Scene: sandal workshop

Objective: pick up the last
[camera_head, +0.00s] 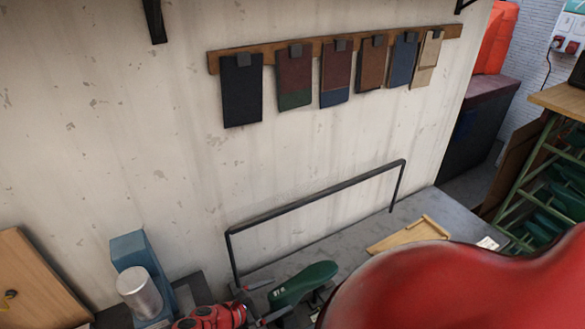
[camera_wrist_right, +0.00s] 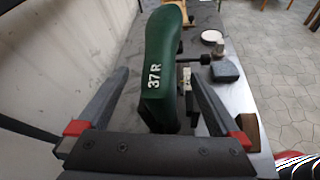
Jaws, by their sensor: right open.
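The last (camera_head: 306,282) is a dark green foot form on the grey bench, seen near the bottom centre of the head view. In the right wrist view the last (camera_wrist_right: 160,55) stands in the middle, with "37 R" in white on it. My right gripper (camera_head: 270,299) reaches in from the bottom, its fingers at the near end of the last. In the wrist view my right gripper (camera_wrist_right: 158,85) is open, with one finger on each side of the last and gaps visible. The lower part of the last is partly hidden. My left gripper is not in view.
A black rail (camera_head: 315,195) stands along the bench's back by the wall. A wooden tray-like piece (camera_head: 410,234) lies farther right on the bench. A blue block (camera_head: 130,250) and a metal cylinder (camera_head: 139,291) stand at left. A dark blue-grey block (camera_wrist_right: 225,71) lies right of the last.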

